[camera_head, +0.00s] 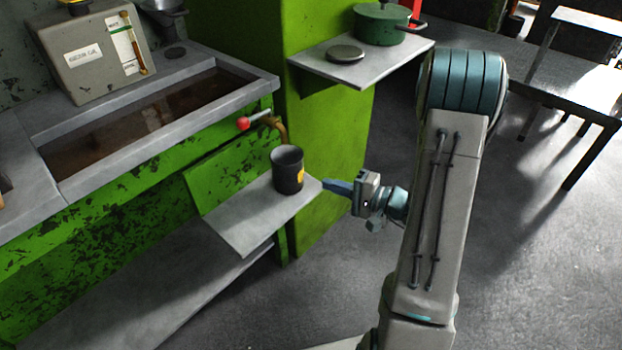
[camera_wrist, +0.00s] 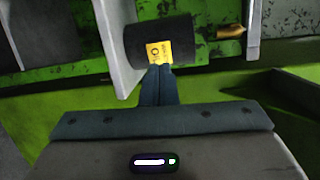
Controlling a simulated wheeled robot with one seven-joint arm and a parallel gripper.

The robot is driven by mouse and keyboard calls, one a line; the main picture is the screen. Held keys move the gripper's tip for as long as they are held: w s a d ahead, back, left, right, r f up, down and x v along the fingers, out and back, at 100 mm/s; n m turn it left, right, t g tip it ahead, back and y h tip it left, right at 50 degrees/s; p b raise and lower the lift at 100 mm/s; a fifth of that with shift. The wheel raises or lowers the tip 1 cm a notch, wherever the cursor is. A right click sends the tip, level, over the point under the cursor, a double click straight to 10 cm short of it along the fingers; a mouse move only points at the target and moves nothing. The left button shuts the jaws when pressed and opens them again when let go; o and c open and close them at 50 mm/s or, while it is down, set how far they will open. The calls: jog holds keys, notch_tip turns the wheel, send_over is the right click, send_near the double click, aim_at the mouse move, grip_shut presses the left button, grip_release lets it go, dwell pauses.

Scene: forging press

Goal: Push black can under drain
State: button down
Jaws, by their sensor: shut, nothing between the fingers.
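The black can (camera_head: 288,171), open at the top with a yellow label, stands upright on a small grey shelf (camera_head: 240,222). In the wrist view the can (camera_wrist: 160,42) appears sideways, with my fingertips overlapping its label. The drain is a brass, downward-bent pipe (camera_head: 280,130) with a red-knobbed valve (camera_head: 243,123). It sits just behind the can in the head view, and its brass end (camera_wrist: 231,31) shows in the wrist view. My gripper (camera_head: 325,183) is shut and empty, right of the can, with a small gap between them in the head view.
A trough (camera_head: 150,118) of brown liquid lies above the shelf on the left. A green pillar (camera_head: 335,180) stands behind the shelf. A higher shelf (camera_head: 385,68) holds a green pot (camera_head: 381,24) and a round lid (camera_head: 345,53). Floor is clear below my gripper.

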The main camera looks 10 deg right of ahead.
aim_at(311, 181)
jog(key=w+d+f+m+t+h, duration=0.2)
jog(key=d+f+t+h, duration=0.15)
jog(key=d, duration=0.25)
jog(key=shift+y, duration=0.35)
jog(key=w+a, duration=0.2)
jog(key=a, duration=0.1)
jog(key=w+a+b, duration=0.1)
jog(key=w+a, duration=0.1)
jog(key=a, duration=0.1)
jog(key=w+a+b, duration=0.1)
jog(key=w+a, duration=0.2)
jog(key=shift+f, duration=0.25)
jog(key=shift+s+a+t, duration=0.1)
jog(key=shift+a+t, duration=0.15)
jog(key=shift+a, duration=0.1)
jog(key=shift+s+b, duration=0.1)
jog(key=shift+b, duration=0.3)
